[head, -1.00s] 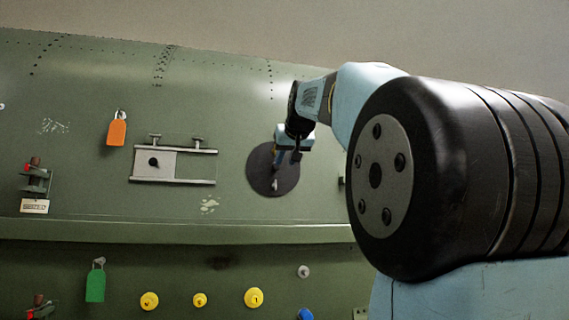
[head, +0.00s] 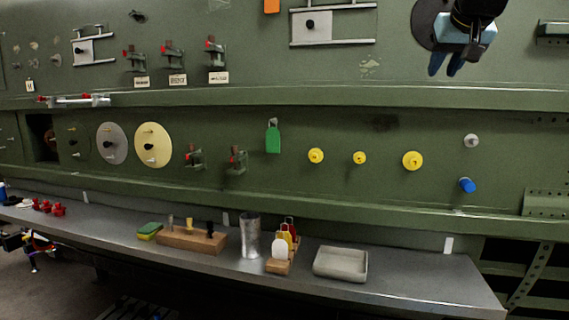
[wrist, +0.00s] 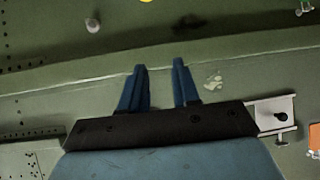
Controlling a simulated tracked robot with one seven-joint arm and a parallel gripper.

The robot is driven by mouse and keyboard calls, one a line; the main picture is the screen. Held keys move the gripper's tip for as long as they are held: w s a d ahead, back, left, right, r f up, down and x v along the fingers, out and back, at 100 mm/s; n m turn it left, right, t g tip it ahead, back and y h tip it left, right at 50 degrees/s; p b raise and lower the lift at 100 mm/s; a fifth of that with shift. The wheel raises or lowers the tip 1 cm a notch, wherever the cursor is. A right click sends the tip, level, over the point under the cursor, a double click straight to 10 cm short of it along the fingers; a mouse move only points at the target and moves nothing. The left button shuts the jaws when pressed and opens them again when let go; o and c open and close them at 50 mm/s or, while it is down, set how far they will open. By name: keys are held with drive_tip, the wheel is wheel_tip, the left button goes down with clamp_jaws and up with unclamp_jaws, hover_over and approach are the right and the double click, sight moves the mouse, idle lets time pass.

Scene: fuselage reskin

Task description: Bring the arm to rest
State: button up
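My gripper (head: 443,72) is at the upper right of the head view, its blue fingers pointing down in front of the green fuselage panel. It partly covers a dark round disc (head: 424,22). In the wrist view, the two blue fingers of my gripper (wrist: 159,65) stand apart with nothing between them. The green skin and a ledge (wrist: 80,76) show beyond the fingertips. Whether the gripper touches the disc cannot be told, but no object is held.
A sliding plate on rails (head: 312,27) is left of my gripper. Yellow knobs (head: 412,160) and a blue knob (head: 467,185) sit below. A grey shelf (head: 400,286) along the bottom carries a tray (head: 341,263), a metal cup (head: 250,236) and a wooden block (head: 192,240).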

drive_tip(key=s+a+f+g, duration=0.1)
drive_tip(key=s+a+f, duration=0.2)
drive_tip(key=s+f, duration=0.3)
drive_tip(key=s+a+f+n+g+y, duration=0.1)
drive_tip(key=s+f, duration=0.5)
drive_tip(key=f, duration=1)
drive_tip(key=s+a+f+n+g, duration=0.1)
drive_tip(key=s+a+f+g, duration=0.2)
drive_tip(key=s+a+f, duration=0.3)
wheel_tip(320, 180, down, 5)
drive_tip(key=shift+y, duration=0.4)
